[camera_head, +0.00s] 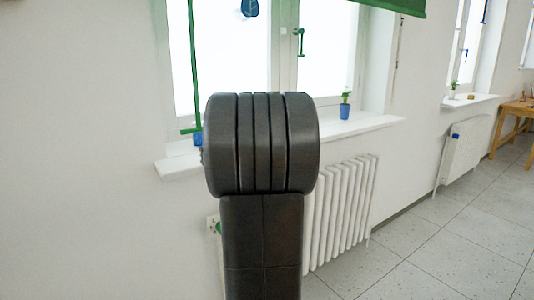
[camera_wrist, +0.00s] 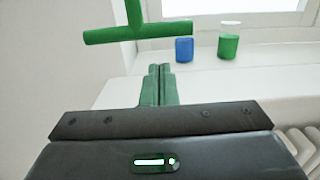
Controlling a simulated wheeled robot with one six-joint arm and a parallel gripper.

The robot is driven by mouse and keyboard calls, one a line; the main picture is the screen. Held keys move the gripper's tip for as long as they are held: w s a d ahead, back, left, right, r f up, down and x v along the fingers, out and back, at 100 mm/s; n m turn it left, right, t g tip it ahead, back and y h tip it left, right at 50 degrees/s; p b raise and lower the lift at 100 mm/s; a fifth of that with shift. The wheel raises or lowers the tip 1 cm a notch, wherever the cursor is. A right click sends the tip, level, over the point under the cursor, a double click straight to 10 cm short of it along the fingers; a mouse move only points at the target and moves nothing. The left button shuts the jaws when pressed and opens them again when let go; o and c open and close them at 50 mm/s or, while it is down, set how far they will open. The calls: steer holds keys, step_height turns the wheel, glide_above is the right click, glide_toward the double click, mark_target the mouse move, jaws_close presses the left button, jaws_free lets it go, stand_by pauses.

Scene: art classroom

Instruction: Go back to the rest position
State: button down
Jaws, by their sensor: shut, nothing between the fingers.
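My gripper (camera_wrist: 160,72) shows in the wrist view with its two green fingers together and nothing between them. It points toward a white window sill (camera_wrist: 115,92). A green rod with a crossbar (camera_wrist: 137,33) hangs above and beyond the fingertips, apart from them in the picture. In the head view my dark arm stands upright in the middle and hides my gripper.
In the head view, a potted plant (camera_head: 345,108) stands on the sill above a white radiator (camera_head: 340,205). Open tiled floor (camera_head: 425,255) lies to the right.

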step_height(320, 180, down, 15)
steer(key=b, duration=1.1)
steer(key=f+p+v, duration=0.1)
steer(key=v, duration=0.6)
steer(key=shift+s+d, duration=0.25)
steer(key=shift+s, duration=0.05)
